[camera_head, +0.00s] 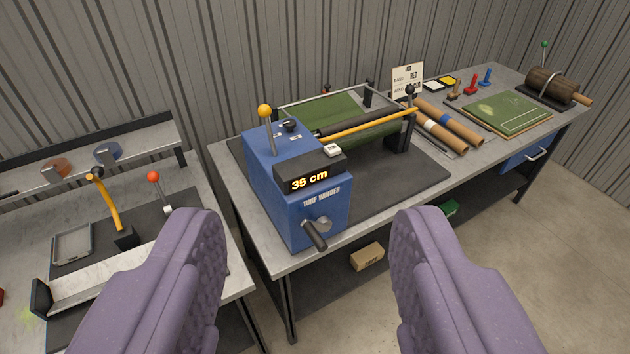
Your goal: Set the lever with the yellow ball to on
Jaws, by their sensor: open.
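The lever with the yellow ball (265,111) stands on top of the blue turf winder box (272,180), near its back left corner. Its rod looks close to upright, with the ball at the top. Small labels lie beside it on the box top, too small to read.
A black knob (289,126) and a white button (332,150) are near the lever. A crank handle (315,233) sticks out of the box front. A green-ball lever (544,45) is far right.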

